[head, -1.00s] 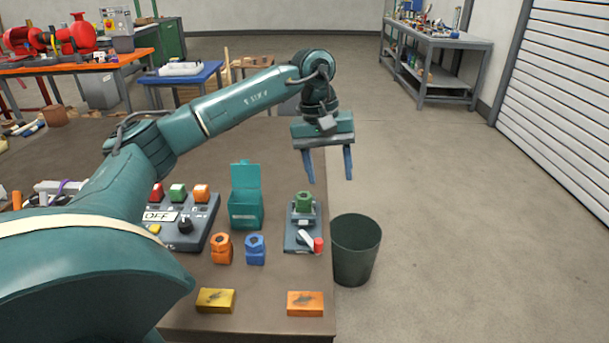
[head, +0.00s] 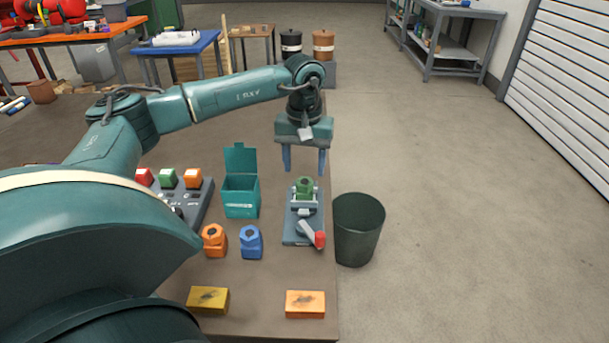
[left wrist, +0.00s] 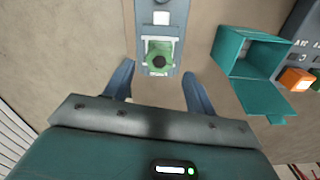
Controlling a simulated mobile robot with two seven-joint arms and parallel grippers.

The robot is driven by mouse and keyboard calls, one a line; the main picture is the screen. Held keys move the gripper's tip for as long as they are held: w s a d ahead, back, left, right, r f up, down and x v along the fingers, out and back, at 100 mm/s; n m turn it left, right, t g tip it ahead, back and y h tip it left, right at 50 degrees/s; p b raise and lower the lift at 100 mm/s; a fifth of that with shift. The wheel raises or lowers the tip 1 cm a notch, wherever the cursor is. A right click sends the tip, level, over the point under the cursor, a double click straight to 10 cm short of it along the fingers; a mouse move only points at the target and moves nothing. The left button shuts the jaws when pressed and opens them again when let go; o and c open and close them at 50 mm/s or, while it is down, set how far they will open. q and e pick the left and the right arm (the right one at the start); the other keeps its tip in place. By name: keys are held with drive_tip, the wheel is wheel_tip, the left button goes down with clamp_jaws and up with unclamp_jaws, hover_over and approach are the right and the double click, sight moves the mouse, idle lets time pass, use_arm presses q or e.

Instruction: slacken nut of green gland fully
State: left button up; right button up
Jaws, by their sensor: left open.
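The green gland (head: 305,188) stands upright in a grey clamp fixture (head: 303,228) with a red-tipped lever, near the table's right edge. In the left wrist view the green gland (left wrist: 159,57) shows its hexagonal nut with a dark hole in the middle. My left gripper (head: 305,170) is open and empty, pointing down just above and behind the gland in the head view. In the left wrist view its two fingers (left wrist: 158,80) are spread to either side, with the gland between and slightly beyond their tips. My right gripper is not in view.
A teal open-lidded box (head: 241,195) stands left of the fixture. A dark bin (head: 358,229) is beside the table. Yellow (head: 208,300) and orange (head: 305,304) blocks lie at the front.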

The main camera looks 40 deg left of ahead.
sight(304, 179)
use_arm(q)
drive_tip(key=shift+f, duration=1.95)
drive_tip(key=shift+c, duration=0.5)
drive_tip(key=c, duration=0.9)
